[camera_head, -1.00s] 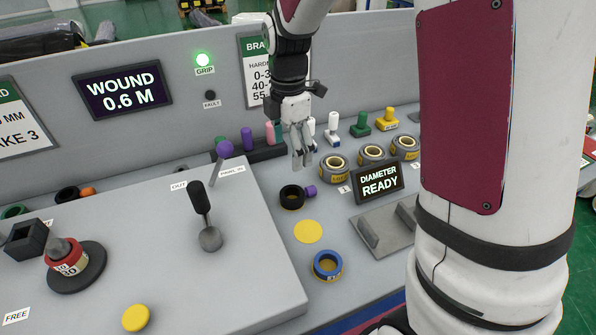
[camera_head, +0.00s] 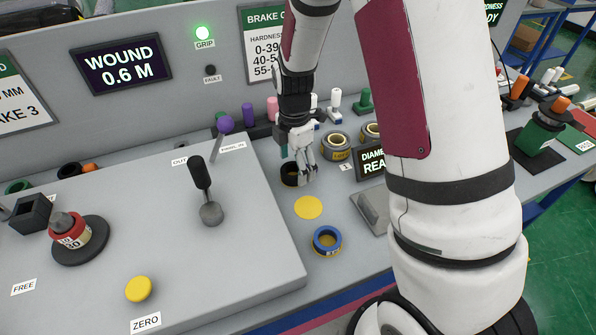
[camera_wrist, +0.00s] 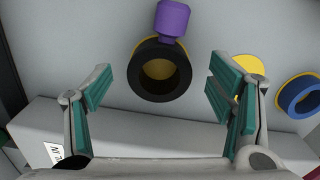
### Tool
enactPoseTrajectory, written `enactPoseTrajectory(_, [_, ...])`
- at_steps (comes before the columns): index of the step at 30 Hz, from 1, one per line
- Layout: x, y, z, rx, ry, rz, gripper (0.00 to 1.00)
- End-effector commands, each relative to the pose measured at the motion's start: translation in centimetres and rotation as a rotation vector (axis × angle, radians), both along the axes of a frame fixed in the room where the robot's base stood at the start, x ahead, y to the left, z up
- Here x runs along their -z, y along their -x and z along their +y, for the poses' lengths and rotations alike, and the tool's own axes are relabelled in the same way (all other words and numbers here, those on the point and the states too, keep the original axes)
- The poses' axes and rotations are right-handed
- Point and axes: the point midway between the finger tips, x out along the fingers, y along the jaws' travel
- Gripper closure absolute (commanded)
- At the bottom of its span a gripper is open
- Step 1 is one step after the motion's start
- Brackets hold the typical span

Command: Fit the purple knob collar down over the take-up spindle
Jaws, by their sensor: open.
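The collar is a black ring with a yellow lining (camera_wrist: 160,70) and a purple knob (camera_wrist: 174,18) at its side. In the head view the black collar (camera_head: 289,174) lies flat on the bench, its knob hidden behind the fingers. My gripper (camera_head: 305,171) is low beside and over it. In the wrist view my gripper (camera_wrist: 159,76) has its teal-padded fingers spread wide on both sides of the ring, with gaps between. A grey post with a red collar (camera_head: 78,238) stands on a black disc at left; I cannot tell whether it is the take-up spindle.
A blue ring (camera_head: 327,240) and a yellow disc (camera_head: 308,207) lie near the collar. A raised grey panel carries a black lever (camera_head: 200,172) and yellow button (camera_head: 139,289). Yellow-lined rings (camera_head: 336,145) stand behind. My arm blocks the right side.

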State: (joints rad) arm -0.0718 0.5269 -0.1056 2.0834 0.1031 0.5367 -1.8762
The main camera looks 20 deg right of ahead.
Motion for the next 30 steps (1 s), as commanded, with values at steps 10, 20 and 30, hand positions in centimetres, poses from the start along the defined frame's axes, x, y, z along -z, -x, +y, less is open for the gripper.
enactPoseTrajectory(10, [2.0,0.0,0.0,0.001,0.0,-0.001,0.24])
enactPoseTrajectory(20, [2.0,0.0,0.0,0.001,0.0,-0.001,0.79])
enactPoseTrajectory(30, [1.6,-0.1,0.0,0.0,-0.001,-0.003,0.83])
